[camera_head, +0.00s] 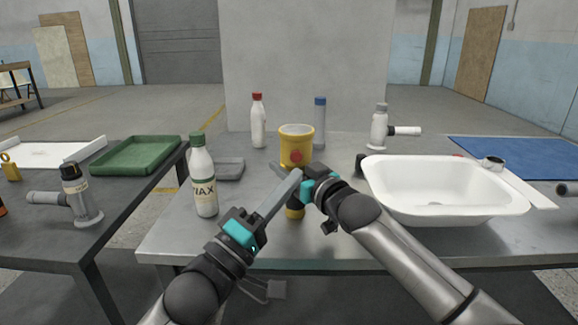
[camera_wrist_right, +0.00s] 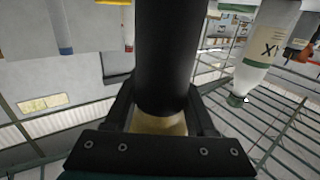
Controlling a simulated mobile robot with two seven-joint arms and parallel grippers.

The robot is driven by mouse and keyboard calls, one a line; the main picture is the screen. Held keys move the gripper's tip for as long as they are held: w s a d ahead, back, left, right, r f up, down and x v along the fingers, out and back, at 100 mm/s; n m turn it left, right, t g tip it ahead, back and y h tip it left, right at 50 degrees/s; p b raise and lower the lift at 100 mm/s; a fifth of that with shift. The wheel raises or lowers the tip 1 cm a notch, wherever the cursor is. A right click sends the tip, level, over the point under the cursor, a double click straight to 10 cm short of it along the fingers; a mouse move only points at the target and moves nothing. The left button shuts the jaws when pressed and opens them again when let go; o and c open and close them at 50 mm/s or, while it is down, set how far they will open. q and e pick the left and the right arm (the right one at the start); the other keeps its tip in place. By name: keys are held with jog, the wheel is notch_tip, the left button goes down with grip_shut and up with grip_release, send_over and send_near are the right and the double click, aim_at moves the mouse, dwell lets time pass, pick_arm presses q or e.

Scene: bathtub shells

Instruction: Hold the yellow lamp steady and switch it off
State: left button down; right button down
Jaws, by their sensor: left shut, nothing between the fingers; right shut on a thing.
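The yellow lamp (camera_head: 296,143) stands upright in the middle of the head view, with a wide yellow head and a red button (camera_head: 296,156) facing me. Its yellow lower end (camera_head: 294,212) shows below the grippers. My right gripper (camera_head: 301,186) is shut on the lamp's black shaft (camera_wrist_right: 168,60), which fills the middle of the right wrist view. My left gripper (camera_head: 296,173) is shut and empty, its fingertips just below and in front of the lamp's head. I cannot tell if they touch the lamp.
A white bottle with a green cap (camera_head: 203,178) stands left of the lamp. A red-capped bottle (camera_head: 258,122) and a blue-capped bottle (camera_head: 320,122) stand behind. A white basin (camera_head: 445,170) is on the right. A green tray (camera_head: 138,153) lies on the left table.

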jog(key=shift+c, duration=0.7)
grip_release()
